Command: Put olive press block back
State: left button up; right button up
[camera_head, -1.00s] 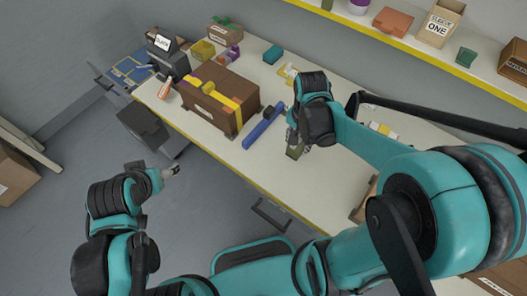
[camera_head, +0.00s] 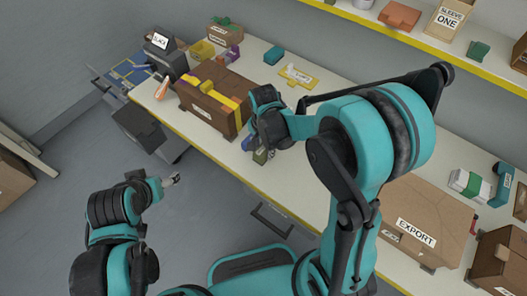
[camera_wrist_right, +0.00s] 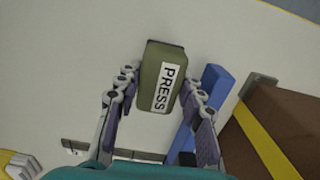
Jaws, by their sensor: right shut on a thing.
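The olive press block (camera_head: 261,156) is between the fingers of my right gripper (camera_head: 262,147), over the front part of the table. In the wrist view the olive block (camera_wrist_right: 158,60) shows its white "PRESS" label, with the fingers of my right gripper (camera_wrist_right: 162,88) shut on its two sides. I cannot tell how far it is above the tabletop. My left gripper (camera_head: 173,181) is off the table's front edge at the left, away from the block; its opening is too small to judge.
A brown case with a yellow strap (camera_head: 212,98) stands left of my right gripper. A blue bar (camera_wrist_right: 207,100) lies between block and case. A yellow-edged plate (camera_head: 299,76) lies behind, with bare table around it. An "EXPORT" carton (camera_head: 425,215) is at the right.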

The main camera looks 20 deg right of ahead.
jog(key=shift+f, duration=0.2)
jog(key=o, duration=1)
